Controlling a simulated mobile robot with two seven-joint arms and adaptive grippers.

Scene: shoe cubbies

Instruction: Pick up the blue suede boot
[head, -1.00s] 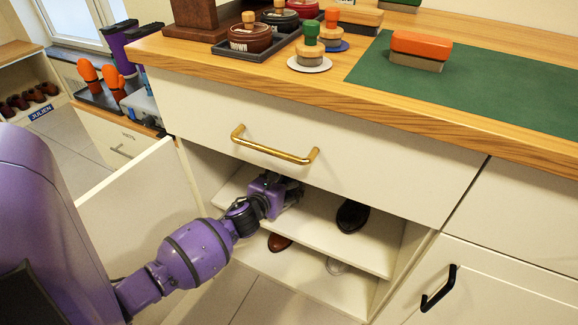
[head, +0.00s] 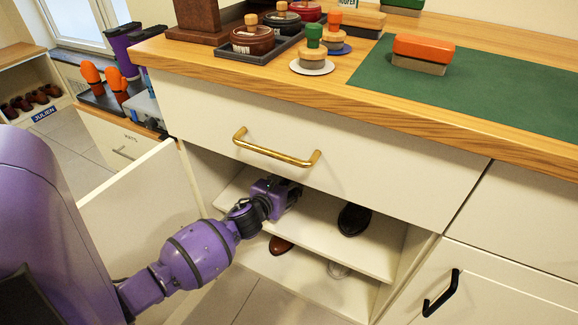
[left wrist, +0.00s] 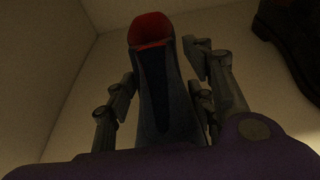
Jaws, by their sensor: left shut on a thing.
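The boot (left wrist: 160,75) stands between the fingers in the left wrist view; it looks dark blue with a red lining at its opening. My left gripper (left wrist: 165,95) is shut on it, with fingers along both sides. In the head view my left gripper (head: 287,192) reaches into the open cubby at the upper shelf (head: 320,230). The boot is hidden there behind the gripper and the drawer front. My right gripper is in neither view.
A dark shoe (head: 354,219) sits to the right on the same shelf; it also shows in the left wrist view (left wrist: 292,35). A brown shoe (head: 281,245) is on the lower level. The open door (head: 140,215) is at left. A drawer with a brass handle (head: 275,154) overhangs the cubby.

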